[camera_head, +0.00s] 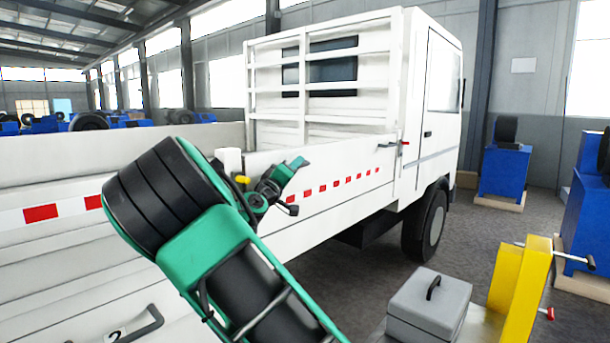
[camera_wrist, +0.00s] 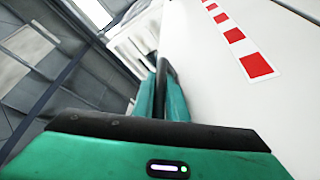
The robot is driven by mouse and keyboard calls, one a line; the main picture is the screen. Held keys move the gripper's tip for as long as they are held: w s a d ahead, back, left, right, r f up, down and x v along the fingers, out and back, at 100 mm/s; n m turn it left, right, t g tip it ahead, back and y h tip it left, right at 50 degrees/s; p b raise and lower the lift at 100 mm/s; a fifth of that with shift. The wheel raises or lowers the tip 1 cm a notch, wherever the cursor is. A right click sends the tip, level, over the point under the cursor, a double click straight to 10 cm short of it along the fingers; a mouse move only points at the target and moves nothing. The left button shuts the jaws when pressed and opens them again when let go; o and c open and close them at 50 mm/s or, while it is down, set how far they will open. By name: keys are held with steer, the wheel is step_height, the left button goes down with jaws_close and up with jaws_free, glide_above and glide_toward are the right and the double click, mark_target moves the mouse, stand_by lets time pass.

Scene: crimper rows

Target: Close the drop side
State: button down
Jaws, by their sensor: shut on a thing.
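The drop side (camera_head: 335,178) is the white side panel of the truck bed, with a row of red marks. It stands upright or nearly so between the white rear corner post (camera_head: 230,160) and the cab end. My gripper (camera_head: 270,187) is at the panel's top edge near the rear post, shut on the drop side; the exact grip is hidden. In the wrist view the teal fingers (camera_wrist: 162,92) lie close together along the white panel (camera_wrist: 215,90).
The truck cab (camera_head: 436,95) and slatted headboard (camera_head: 315,70) stand ahead. A grey box (camera_head: 430,305) and a yellow stand (camera_head: 521,285) are at lower right. Blue machines (camera_head: 505,172) line the right. Dark floor is open beside the front wheel (camera_head: 426,225).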

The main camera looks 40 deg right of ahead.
steer(key=shift+w+a, duration=0.15)
steer(key=shift+w, duration=0.25)
steer(key=shift+f, duration=0.1)
steer(key=c, duration=1.8)
jaws_free()
steer(key=shift+w+f, duration=0.1)
steer(key=shift+w, duration=0.05)
steer(key=shift+o, duration=0.2)
steer(key=v, duration=1)
steer(key=shift+a, duration=0.3)
